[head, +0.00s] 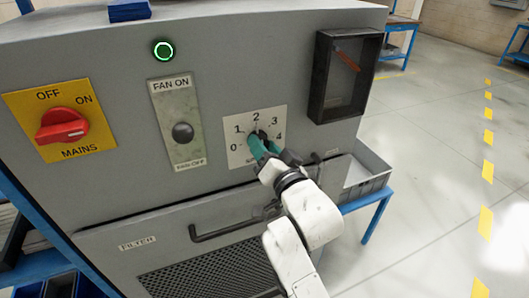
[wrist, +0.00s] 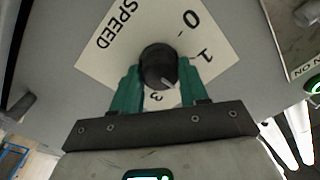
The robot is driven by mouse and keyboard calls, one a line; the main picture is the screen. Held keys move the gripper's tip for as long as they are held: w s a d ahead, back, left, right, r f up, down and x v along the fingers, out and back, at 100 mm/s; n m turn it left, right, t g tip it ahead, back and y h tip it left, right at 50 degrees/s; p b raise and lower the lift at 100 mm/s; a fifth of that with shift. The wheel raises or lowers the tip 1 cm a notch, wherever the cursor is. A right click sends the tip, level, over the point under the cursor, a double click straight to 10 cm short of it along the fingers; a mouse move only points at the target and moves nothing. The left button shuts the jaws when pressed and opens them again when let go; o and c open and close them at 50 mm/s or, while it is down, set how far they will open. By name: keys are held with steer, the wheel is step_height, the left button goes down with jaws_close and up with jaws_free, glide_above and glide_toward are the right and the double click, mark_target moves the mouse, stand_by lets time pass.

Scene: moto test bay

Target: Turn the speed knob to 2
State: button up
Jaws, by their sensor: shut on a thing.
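The speed knob (head: 262,134) is a round black knob on a white dial plate numbered 0 to 4, on the grey cabinet front. In the wrist view the knob (wrist: 158,62) sits between my two teal fingers, and its pale pointer mark faces down and right, between the 1 and the 3. The 2 is hidden there behind a finger, so I cannot tell the exact alignment. In the head view the 2 shows at the top of the dial plate (head: 235,157). My gripper (head: 264,146) is shut on the knob; it also shows in the wrist view (wrist: 160,88).
A yellow plate with the red mains switch (head: 62,128) and a fan toggle (head: 183,132) are left of the dial. A dark clear-fronted box (head: 341,75) juts out at upper right. A handle (head: 225,230) sits below. Open floor lies right.

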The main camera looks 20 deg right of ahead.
steer(key=shift+m, duration=0.3)
steer(key=o, duration=1.1)
steer(key=shift+c, duration=0.2)
steer(key=s+b, duration=0.1)
steer(key=s, duration=0.9)
steer(key=shift+s+d+f+b, duration=0.25)
steer(key=shift+s+f+b, duration=0.05)
steer(key=shift+s+b, duration=0.05)
